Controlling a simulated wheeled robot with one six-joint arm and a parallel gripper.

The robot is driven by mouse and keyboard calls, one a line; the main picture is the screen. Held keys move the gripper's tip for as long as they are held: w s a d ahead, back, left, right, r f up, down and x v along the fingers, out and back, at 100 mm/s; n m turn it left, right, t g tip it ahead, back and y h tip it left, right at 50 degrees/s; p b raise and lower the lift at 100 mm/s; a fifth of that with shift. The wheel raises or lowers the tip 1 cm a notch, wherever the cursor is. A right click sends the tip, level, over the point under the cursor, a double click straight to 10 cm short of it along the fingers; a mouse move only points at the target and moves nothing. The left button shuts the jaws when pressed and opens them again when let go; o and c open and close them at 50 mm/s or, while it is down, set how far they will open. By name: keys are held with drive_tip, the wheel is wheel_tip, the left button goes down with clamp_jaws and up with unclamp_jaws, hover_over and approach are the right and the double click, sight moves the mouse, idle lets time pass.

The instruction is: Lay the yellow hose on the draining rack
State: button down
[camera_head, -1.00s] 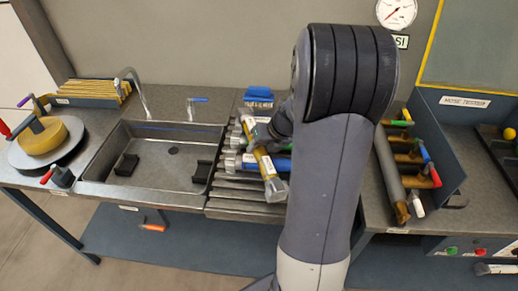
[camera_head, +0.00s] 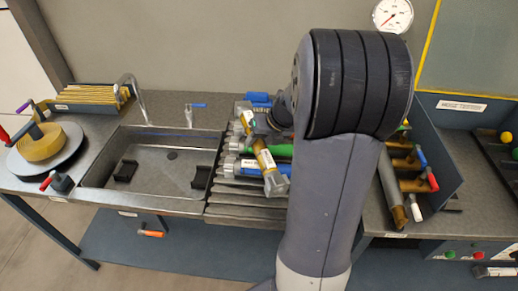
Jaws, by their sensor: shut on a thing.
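The yellow hose (camera_head: 262,153) is short, with grey metal ends and a white label. It slants over the draining rack (camera_head: 240,212), across other hoses. My gripper (camera_head: 258,126) is shut on it near its upper part; my arm partly hides the gripper. The rack is a ribbed grey surface right of the sink. A blue hose (camera_head: 250,166) and a green hose (camera_head: 281,150) lie on it, partly hidden. I cannot tell whether the yellow hose touches them or hangs just above.
The sink (camera_head: 150,175) is left of the rack, with a tap (camera_head: 135,95) behind it. A blue rack of coloured hoses (camera_head: 408,165) stands right of my arm. The front strip of the draining rack is bare. A yellow reel (camera_head: 42,145) sits far left.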

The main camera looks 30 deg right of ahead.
wheel_tip(320, 180, up, 4)
drive_tip(key=shift+r, duration=0.15)
drive_tip(key=shift+s+r, duration=0.15)
drive_tip(key=s+f+n+g+y+b, duration=0.1)
drive_tip(key=s+f+n+g, duration=0.15)
drive_tip(key=s+n, duration=0.4)
drive_tip(key=s+f+n+g+y, duration=0.1)
drive_tip(key=s+n+g, duration=0.2)
drive_tip(key=s+n, duration=0.35)
drive_tip(key=shift+t, duration=0.25)
drive_tip(key=f, duration=1)
drive_tip(key=shift+w+a+b, duration=0.15)
drive_tip(key=shift+w+b, duration=0.15)
drive_tip(key=shift+w, duration=0.05)
drive_tip(key=shift+f, duration=0.1)
drive_tip(key=shift+f, duration=0.1)
drive_tip(key=c, duration=1.2)
unclamp_jaws()
drive_tip(key=shift+o, duration=0.2)
